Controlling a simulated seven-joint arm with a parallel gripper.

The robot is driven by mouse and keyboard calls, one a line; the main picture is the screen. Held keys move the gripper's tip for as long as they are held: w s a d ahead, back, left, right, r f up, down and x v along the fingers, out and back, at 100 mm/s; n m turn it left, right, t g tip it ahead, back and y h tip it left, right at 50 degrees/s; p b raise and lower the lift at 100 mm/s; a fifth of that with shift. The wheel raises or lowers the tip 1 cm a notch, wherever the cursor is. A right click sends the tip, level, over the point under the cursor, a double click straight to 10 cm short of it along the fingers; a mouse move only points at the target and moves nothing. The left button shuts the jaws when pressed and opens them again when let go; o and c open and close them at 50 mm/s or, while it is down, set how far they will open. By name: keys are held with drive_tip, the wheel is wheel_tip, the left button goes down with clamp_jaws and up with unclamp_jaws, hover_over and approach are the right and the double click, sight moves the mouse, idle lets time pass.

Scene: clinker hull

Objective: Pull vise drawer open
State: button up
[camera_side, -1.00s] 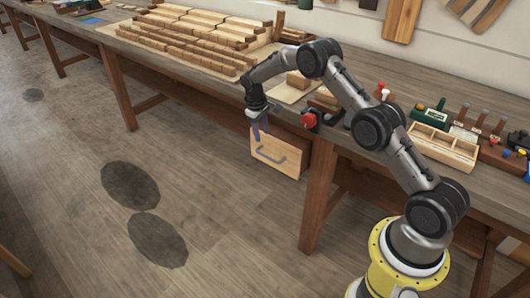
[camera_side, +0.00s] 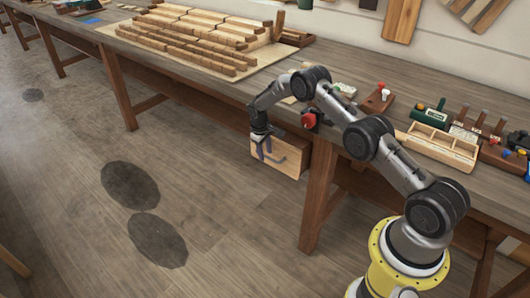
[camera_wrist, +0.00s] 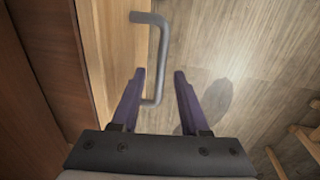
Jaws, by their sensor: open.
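The drawer (camera_side: 291,169) has a light wood front and hangs under the bench edge; it also shows in the wrist view (camera_wrist: 103,40). Its grey U-shaped handle (camera_side: 280,161) stands out from the front, and in the wrist view the handle (camera_wrist: 163,40) runs lengthwise away from me. My gripper (camera_side: 263,153) is at the drawer front, pointing down. In the wrist view my gripper (camera_wrist: 160,73) has its purple fingers apart, with the near part of the handle bar showing between them. I cannot tell whether either finger touches the bar.
A red vise part (camera_side: 309,120) sits on the bench edge just right of the drawer. A bench leg (camera_side: 318,195) stands to the right below. Wood strips (camera_side: 195,40) and a tool tray (camera_side: 440,148) lie on the bench. The floor before the drawer is clear.

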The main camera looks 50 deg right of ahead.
clamp_jaws()
idle(1.3)
